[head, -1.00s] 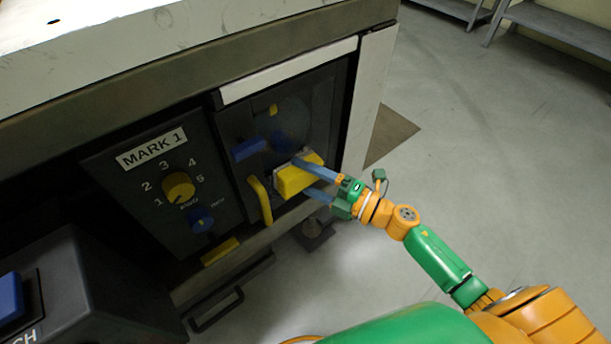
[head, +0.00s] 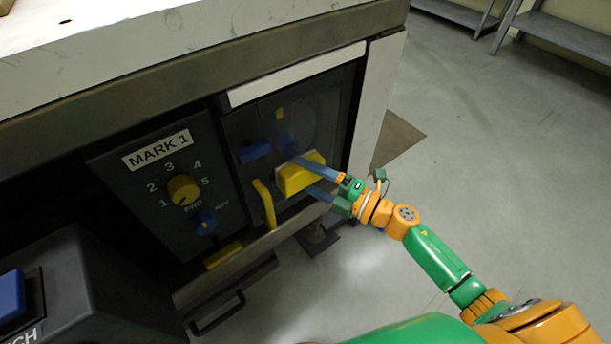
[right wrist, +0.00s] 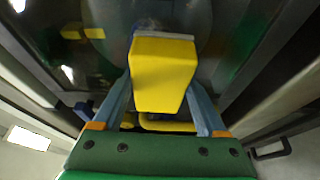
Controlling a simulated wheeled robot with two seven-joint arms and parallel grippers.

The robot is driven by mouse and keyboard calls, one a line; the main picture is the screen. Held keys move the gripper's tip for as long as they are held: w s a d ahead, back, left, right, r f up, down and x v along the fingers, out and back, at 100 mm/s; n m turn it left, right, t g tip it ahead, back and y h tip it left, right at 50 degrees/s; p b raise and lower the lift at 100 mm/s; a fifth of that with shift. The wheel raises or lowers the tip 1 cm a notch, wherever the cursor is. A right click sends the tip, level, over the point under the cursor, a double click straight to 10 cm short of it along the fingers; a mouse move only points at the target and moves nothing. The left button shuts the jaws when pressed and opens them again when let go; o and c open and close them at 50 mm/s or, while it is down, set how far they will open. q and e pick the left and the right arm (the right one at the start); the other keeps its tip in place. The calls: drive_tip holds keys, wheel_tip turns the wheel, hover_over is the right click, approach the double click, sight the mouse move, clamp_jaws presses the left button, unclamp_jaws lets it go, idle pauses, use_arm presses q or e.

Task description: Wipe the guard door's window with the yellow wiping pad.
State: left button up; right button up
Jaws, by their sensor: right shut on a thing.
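The yellow wiping pad (head: 300,177) is between the blue fingers of my right gripper (head: 318,177), which is shut on it. The pad's far side is at the dark window (head: 325,115) of the guard door; I cannot tell for sure whether it touches. In the right wrist view the yellow pad (right wrist: 163,75) fills the middle, with a thin pale layer at its far edge, and the window glass (right wrist: 215,45) spreads behind it with reflections. The yellow door handle (head: 264,203) stands to the left of the pad. My left gripper is not in view.
A dark box with a blue button (head: 10,298) stands at lower left. The cabinet's pale right post (head: 380,95) borders the door. Open floor lies to the right.

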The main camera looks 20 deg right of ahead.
sight(319, 178)
drive_tip(key=d, duration=0.1)
drive_tip(key=w+d+b, duration=0.1)
drive_tip(key=d, duration=0.1)
drive_tip(key=shift+d, duration=0.15)
drive_tip(key=shift+w+r+p, duration=0.1)
drive_tip(key=shift+r+p, duration=0.05)
drive_tip(key=shift+p, duration=0.15)
drive_tip(key=a+p, duration=0.1)
drive_tip(key=s+a, duration=0.1)
drive_tip(key=a, duration=0.1)
drive_tip(key=shift+a+p, duration=0.2)
drive_tip(key=shift+p, duration=0.15)
drive_tip(key=shift+s+a, duration=0.1)
drive_tip(key=shift+s+d+p, duration=0.2)
drive_tip(key=shift+s+d, duration=0.05)
drive_tip(key=shift+s, duration=0.55)
drive_tip(key=shift+s+d+p, duration=0.25)
drive_tip(key=shift+s+d, duration=0.05)
drive_tip(key=shift+s, duration=0.5)
drive_tip(key=shift+s+d+p, duration=0.2)
drive_tip(key=shift+s+d, duration=0.05)
drive_tip(key=shift+s, duration=0.55)
drive_tip(key=shift+s+d, duration=0.15)
drive_tip(key=shift+s, duration=0.2)
